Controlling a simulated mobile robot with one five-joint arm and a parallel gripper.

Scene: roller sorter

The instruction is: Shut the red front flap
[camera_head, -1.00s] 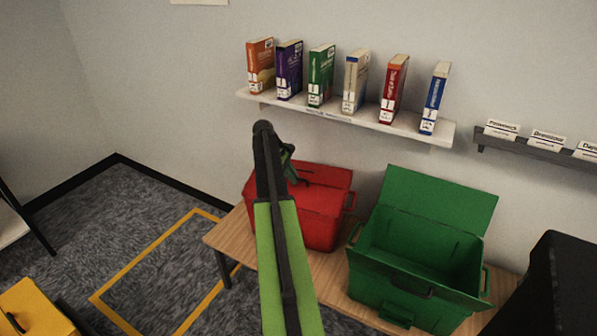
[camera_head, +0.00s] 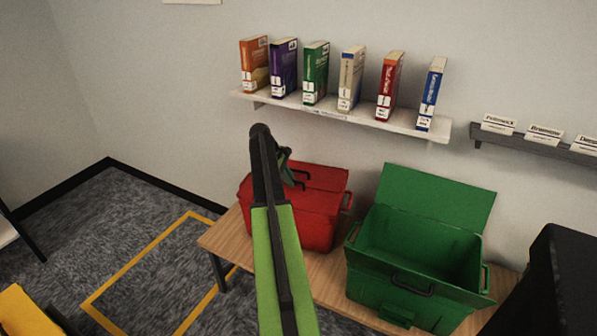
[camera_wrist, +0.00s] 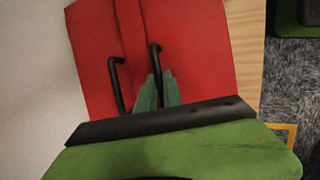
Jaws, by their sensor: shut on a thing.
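The red box (camera_head: 318,225) stands on the wooden bench, left of the green box. Its top shows two red flaps in the wrist view, a rear flap (camera_wrist: 90,50) on the wall side and the front flap (camera_wrist: 195,45) on the bench-edge side. Each has a black handle. Both flaps look about flat, with narrow seam lines between them; I cannot tell whether the front flap is fully down. My gripper (camera_wrist: 158,92) is shut on the front flap's handle (camera_wrist: 155,58). In the head view my gripper (camera_head: 289,172) is at the box top, partly behind my arm.
An open green box (camera_head: 395,275) stands to the right on the bench (camera_head: 222,243). A shelf (camera_head: 340,113) of several books hangs above, and a dark label rail (camera_head: 540,148) is at the right. A yellow object (camera_head: 22,315) is at lower left.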

